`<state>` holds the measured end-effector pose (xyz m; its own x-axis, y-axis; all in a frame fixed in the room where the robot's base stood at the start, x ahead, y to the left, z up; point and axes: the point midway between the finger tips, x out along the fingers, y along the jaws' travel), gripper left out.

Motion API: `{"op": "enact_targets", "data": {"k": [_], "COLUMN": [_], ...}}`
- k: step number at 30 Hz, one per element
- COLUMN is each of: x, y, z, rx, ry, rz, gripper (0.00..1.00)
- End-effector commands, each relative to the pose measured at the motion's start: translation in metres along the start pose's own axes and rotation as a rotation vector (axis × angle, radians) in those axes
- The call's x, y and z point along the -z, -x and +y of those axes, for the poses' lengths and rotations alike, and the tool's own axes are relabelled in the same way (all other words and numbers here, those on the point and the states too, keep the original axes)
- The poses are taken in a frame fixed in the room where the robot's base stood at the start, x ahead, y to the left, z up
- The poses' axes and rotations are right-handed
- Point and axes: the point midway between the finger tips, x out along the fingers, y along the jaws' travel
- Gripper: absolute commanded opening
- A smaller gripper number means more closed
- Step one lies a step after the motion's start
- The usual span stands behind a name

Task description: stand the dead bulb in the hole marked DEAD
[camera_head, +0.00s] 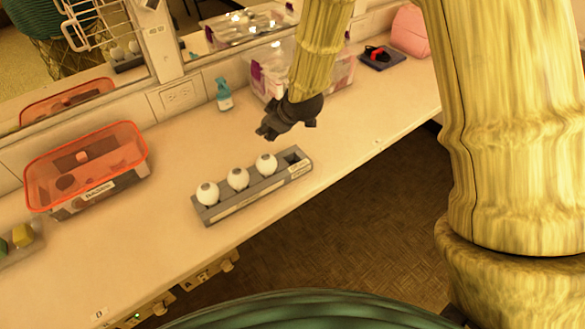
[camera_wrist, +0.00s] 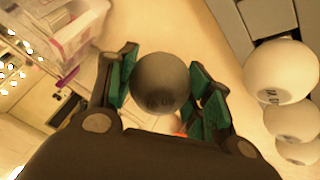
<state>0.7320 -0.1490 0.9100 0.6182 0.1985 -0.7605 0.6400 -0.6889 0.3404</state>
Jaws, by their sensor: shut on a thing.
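The dead bulb (camera_wrist: 162,84) is a dark grey ball with small lettering. In the wrist view it sits between the green pads of my gripper (camera_wrist: 163,78), which is shut on it. In the head view my gripper (camera_head: 272,128) hangs above the counter, just behind the grey bulb rack (camera_head: 255,192); the bulb is hard to tell from the dark fingers there. Three white bulbs (camera_head: 238,178) stand in the rack. The hole at the rack's right end (camera_head: 292,157) is dark and empty, with a small label beside it that is too small to read.
An orange bin (camera_head: 90,165) stands left on the counter (camera_head: 185,140). Behind my gripper are a teal bottle (camera_head: 223,94) and a clear box (camera_head: 262,80). A dark tray (camera_head: 381,57) and pink case (camera_head: 410,30) lie far right. Mirrors line the wall.

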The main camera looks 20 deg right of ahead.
Motion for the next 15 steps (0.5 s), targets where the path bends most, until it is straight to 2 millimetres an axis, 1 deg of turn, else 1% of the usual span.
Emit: {"op": "enact_targets", "data": {"k": [4, 8, 11, 15], "x": [-0.005, -0.011, -0.016, -0.023], "y": [0.001, 0.005, 0.011, 0.024], "z": [0.0, -0.001, -0.001, -0.001], "rx": [0.053, 0.102, 0.14, 0.192], "ry": [-0.023, -0.05, -0.074, -0.113], "rz": [-0.122, -0.23, -0.312, -0.422], "gripper": [0.33, 0.33, 0.33, 0.33]}}
